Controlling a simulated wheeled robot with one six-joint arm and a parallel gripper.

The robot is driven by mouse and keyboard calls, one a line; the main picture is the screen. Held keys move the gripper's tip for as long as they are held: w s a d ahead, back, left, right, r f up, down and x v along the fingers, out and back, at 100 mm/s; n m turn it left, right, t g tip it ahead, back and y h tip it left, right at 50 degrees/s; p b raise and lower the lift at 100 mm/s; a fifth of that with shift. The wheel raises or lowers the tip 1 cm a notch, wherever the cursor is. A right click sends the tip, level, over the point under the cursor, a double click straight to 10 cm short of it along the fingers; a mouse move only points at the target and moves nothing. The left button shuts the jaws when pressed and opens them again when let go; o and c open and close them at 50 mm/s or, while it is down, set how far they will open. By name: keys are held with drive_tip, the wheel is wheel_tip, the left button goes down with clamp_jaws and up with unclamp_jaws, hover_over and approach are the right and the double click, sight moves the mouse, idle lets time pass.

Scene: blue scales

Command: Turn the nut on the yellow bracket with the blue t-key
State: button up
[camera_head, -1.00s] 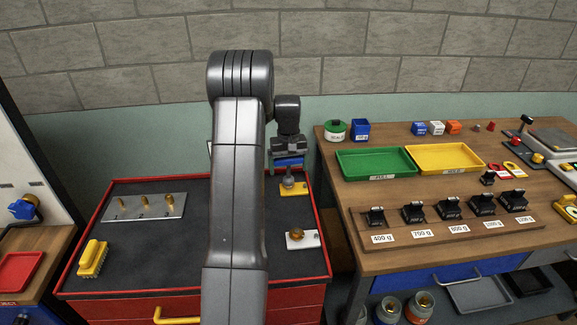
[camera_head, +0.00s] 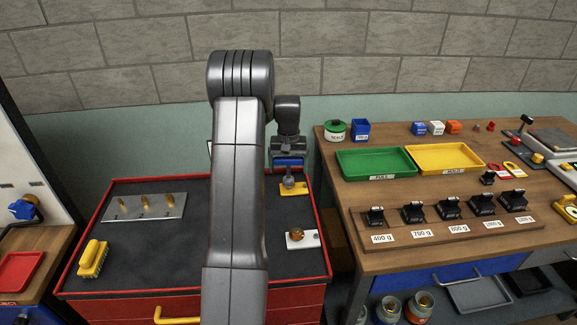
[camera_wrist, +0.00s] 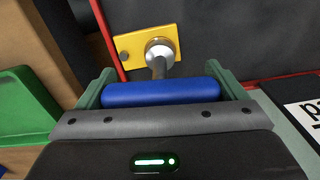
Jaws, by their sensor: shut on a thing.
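The blue t-key (camera_head: 289,163) hangs below my gripper (camera_head: 289,160), which is shut on its blue handle; the handle also shows in the wrist view (camera_wrist: 160,94) between the two greenish fingers. The key's grey shaft points down at the yellow bracket (camera_head: 299,190) near the right side of the tool cart's top. In the wrist view the shaft meets a round metal piece on the bracket (camera_wrist: 130,44). The nut is covered by the key's end, so I cannot tell how it is turned.
A white plate with a brass knob (camera_head: 297,236) lies in front of the bracket. A metal plate with brass pegs (camera_head: 145,206) and a yellow brush (camera_head: 92,258) lie to the left. The cart's red rim (camera_head: 322,225) and the wooden workbench (camera_head: 335,170) are on the right.

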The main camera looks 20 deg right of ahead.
drive_tip(key=shift+f+n, duration=0.1)
drive_tip(key=shift+n, duration=0.3)
drive_tip(key=shift+r+p, duration=1.9)
drive_tip(key=shift+r, duration=1.25)
